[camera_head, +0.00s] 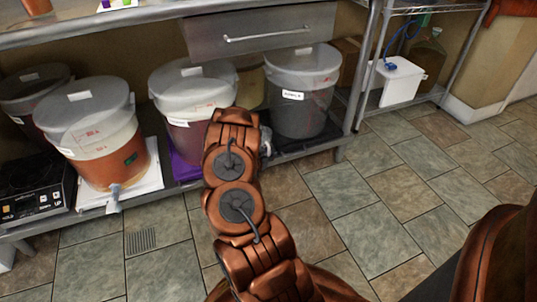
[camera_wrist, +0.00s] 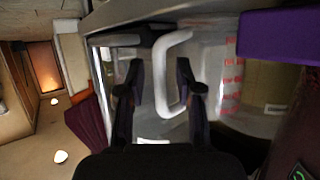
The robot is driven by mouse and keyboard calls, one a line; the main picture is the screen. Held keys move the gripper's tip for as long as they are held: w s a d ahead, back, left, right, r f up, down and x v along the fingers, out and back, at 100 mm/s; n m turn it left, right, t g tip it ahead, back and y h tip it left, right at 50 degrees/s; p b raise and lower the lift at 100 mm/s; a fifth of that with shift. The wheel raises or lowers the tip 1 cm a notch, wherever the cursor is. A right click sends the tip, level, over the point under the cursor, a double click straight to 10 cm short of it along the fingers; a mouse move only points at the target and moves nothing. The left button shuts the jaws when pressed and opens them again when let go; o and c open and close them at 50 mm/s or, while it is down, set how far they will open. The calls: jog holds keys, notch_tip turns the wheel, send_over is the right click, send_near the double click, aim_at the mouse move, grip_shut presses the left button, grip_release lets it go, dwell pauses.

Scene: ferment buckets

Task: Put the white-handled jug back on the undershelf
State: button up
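The white-handled jug shows in the wrist view, its white loop handle (camera_wrist: 161,75) close in front of me. Its clear body (camera_wrist: 205,60) has red printed marks on the right side. My gripper (camera_wrist: 160,82) has one finger on each side of the handle's long bar, with a gap visible on both sides, so it appears open around the handle. In the head view my arm reaches to the undershelf and hides the jug and most of the gripper. What the jug rests on cannot be told. The undershelf (camera_head: 183,186) is the low metal shelf beneath the counter.
Lidded buckets stand on the undershelf: one with orange contents (camera_head: 100,150), one at the middle (camera_head: 190,85) over a purple mat (camera_head: 185,168), and a grey one (camera_head: 300,115) to the right. A black hot plate (camera_head: 38,190) is at left. The tiled floor is clear.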

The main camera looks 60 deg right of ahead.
jog(key=shift+r, duration=0.15)
jog(key=p+v, duration=0.3)
jog(key=v, duration=0.9)
jog(key=shift+r, duration=0.1)
dwell(0.4)
